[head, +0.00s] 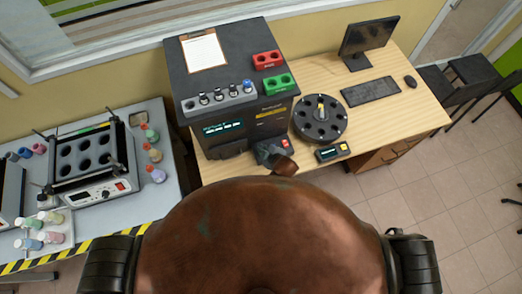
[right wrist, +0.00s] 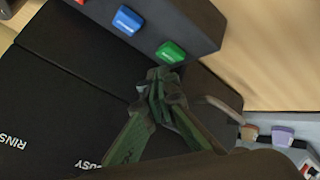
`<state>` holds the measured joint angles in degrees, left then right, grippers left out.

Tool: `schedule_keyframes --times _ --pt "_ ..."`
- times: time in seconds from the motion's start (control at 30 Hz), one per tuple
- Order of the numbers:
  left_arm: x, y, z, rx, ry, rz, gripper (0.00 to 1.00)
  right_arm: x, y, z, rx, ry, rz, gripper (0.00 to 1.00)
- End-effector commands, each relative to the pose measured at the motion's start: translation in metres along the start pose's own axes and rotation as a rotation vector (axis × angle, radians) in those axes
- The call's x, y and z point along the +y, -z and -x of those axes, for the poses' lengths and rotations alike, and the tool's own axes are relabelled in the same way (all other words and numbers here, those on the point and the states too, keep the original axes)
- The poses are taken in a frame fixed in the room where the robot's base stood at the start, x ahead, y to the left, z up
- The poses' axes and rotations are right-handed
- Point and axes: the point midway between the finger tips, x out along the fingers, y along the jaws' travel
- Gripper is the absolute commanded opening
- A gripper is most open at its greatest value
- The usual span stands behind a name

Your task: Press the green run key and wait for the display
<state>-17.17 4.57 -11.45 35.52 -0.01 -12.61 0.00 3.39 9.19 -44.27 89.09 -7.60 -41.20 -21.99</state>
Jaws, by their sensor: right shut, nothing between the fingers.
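The black analyser (head: 185,75) stands on the wooden table. Its lit display (head: 222,127) shows teal text too small to read. My right gripper (head: 266,153) is at the analyser's lower front, by a red key (head: 285,143). In the right wrist view, the green key (right wrist: 171,52) sits on a dark raised panel beside a blue key (right wrist: 127,20). My right gripper's shut, empty fingertips (right wrist: 158,78) are just below the green key in the picture. I cannot tell whether they touch it. The green key is hidden in the head view. My left gripper is out of view.
A round black carousel (head: 320,125) and a small device with a screen (head: 331,152) stand right of the analyser. A monitor (head: 369,40) and keyboard (head: 370,90) are farther right. A grey bench (head: 150,205) with vials and a heater block is at left.

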Motion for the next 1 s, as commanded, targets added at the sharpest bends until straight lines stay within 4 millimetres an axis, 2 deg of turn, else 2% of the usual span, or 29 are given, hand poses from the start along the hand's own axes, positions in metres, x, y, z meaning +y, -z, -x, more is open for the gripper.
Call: schedule_keyframes --times 1.0 --pt "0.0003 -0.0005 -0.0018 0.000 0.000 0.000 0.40 -0.0049 -0.0053 -0.0067 0.000 0.000 0.000 0.00"
